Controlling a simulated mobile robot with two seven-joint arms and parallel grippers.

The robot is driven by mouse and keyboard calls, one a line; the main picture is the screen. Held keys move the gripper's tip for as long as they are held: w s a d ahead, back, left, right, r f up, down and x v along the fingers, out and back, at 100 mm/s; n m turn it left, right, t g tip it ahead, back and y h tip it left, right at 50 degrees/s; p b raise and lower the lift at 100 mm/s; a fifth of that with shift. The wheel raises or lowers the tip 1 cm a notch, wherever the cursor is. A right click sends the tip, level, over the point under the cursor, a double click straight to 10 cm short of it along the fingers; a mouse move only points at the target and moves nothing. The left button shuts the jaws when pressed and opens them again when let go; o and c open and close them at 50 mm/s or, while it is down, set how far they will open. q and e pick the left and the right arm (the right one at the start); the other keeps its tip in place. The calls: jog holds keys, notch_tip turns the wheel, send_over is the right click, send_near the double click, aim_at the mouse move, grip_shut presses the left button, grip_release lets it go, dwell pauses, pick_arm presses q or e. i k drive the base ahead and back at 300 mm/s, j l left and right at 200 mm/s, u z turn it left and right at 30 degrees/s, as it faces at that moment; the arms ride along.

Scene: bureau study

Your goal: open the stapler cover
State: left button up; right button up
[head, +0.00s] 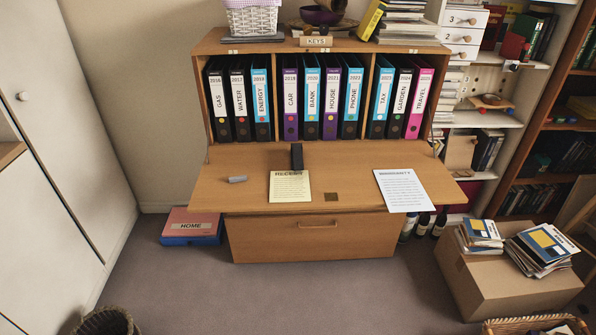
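A small black block-like object (297,156), which looks like the stapler seen end-on, is on the fold-down desk surface (345,170) near its back edge, in front of the binders. At this size I cannot make out its cover or tell whether it is open or shut. Neither of my grippers shows in the head view.
A yellow receipt sheet (290,187), a white sheet (402,190), a small grey object (238,179) and a dark square (331,197) are on the desk surface. Binders (240,98) stand behind. A cardboard box (478,285) stands front right; the carpet (270,295) ahead is clear.

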aim_at(297, 158)
jog(key=i+z, duration=0.25)
jog(key=i, duration=0.25)
jog(key=i+z, duration=0.3)
jog(key=i, duration=0.15)
